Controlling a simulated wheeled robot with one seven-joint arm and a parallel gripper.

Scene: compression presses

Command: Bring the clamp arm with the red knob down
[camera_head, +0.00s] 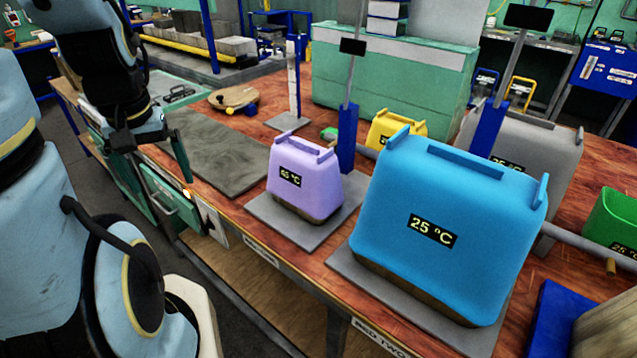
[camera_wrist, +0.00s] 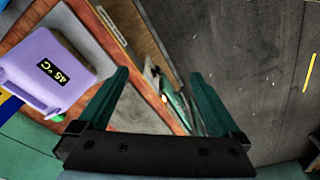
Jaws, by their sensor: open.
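No clamp arm with a clearly red knob can be made out. A purple press block (camera_head: 300,180), labelled 45 °C, stands on a grey plate; behind it is a blue post (camera_head: 347,140) with a raised grey lever ending in a black block (camera_head: 353,46). A larger blue press block (camera_head: 450,215) reads 25 °C. Another raised lever with a black end (camera_head: 528,17) stands behind it. My gripper (camera_wrist: 160,72) is open and empty in the wrist view, with the purple block (camera_wrist: 48,72) to its left. In the head view my arm's end hangs left of the presses, over the bench's front edge.
A small orange-tipped part (camera_head: 186,192) sits at the bench front. A flat grey slab (camera_head: 215,150) lies left of the purple press. Yellow (camera_head: 398,130), grey (camera_head: 540,140) and green (camera_head: 615,222) blocks stand nearby. The dark floor (camera_wrist: 250,60) fills the wrist view's right.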

